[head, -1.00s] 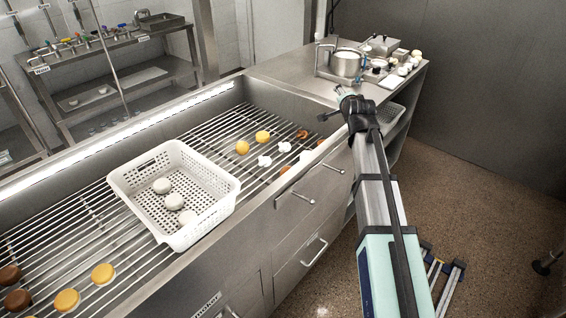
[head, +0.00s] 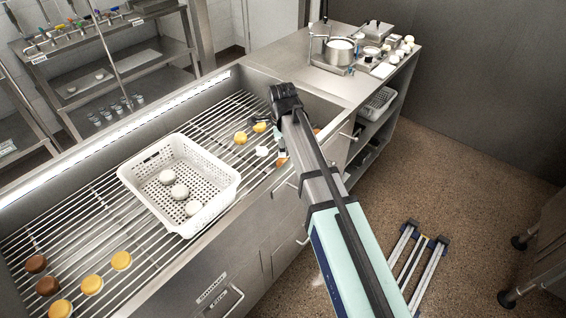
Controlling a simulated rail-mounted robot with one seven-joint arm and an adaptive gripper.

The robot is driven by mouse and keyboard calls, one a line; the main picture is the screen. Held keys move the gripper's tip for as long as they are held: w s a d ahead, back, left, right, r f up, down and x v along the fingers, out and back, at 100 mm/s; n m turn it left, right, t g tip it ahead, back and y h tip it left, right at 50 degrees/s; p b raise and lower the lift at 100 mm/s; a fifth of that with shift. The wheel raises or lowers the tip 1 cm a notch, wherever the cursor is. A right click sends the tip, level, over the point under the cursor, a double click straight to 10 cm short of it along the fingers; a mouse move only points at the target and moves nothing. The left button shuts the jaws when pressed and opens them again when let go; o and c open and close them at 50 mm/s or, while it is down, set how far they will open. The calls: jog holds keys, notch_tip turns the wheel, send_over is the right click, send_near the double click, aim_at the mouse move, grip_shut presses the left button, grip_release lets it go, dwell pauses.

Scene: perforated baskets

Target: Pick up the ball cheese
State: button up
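The pictures do not label the ball cheese. Two round yellow pieces lie on the wire rack at its far end: a left yellow piece (head: 241,138) and a right yellow piece (head: 260,127). A white lumpy piece (head: 262,151) and an orange-brown piece (head: 281,160) lie nearby. My gripper (head: 277,133) points down over the rack, just right of the right yellow piece in the picture. My arm hides most of it and some of the pieces behind. I cannot tell whether its fingers are open or touching anything.
A white perforated basket (head: 214,211) with three pale round cheeses stands on the wire rack (head: 75,228). Several brown and yellow rounds lie at the near left. The sink's raised metal walls surround the rack. A steel counter (head: 293,72) with a pot (head: 338,50) stands beyond.

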aim_at(282, 160)
jog(key=p+x, duration=0.1)
jog(key=x, duration=0.6)
jog(key=shift+f, duration=0.2)
jog(key=shift+p+x, duration=1.15)
jog(key=shift+x, duration=1.65)
jog(key=shift+d, duration=0.1)
jog(key=c, duration=1.3)
